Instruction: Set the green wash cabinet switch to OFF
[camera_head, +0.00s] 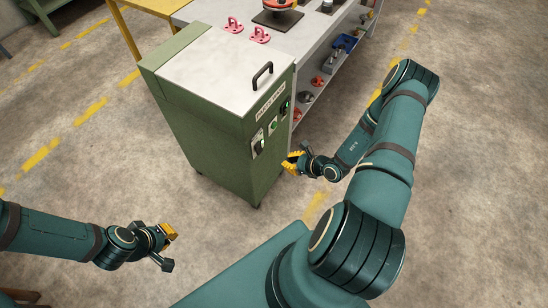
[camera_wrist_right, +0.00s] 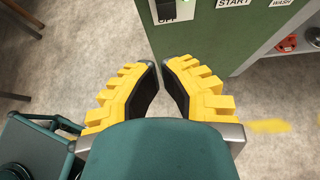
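The green wash cabinet (camera_head: 215,150) stands upright on the floor, left of my right arm. On its right-hand face is a panel with a dark switch on a pale plate (camera_head: 258,146). Its lower edge shows at the top of the right wrist view, with a partly cut-off label (camera_wrist_right: 178,14) that seems to read OFF. I cannot tell the switch's setting. My right gripper (camera_head: 291,161) is in front of that face, below and right of the switch. In the wrist view its yellow fingertips (camera_wrist_right: 161,62) nearly meet, with nothing between them. My left gripper (camera_head: 169,248) is open and empty, away from the cabinet.
A green button (camera_head: 273,126) and a dark green knob (camera_head: 285,106) sit beside the switch. A black handle (camera_head: 262,75) stands on the lid. A grey workbench (camera_head: 300,45) with pink parts and loaded shelves adjoins the cabinet. The floor in front is clear.

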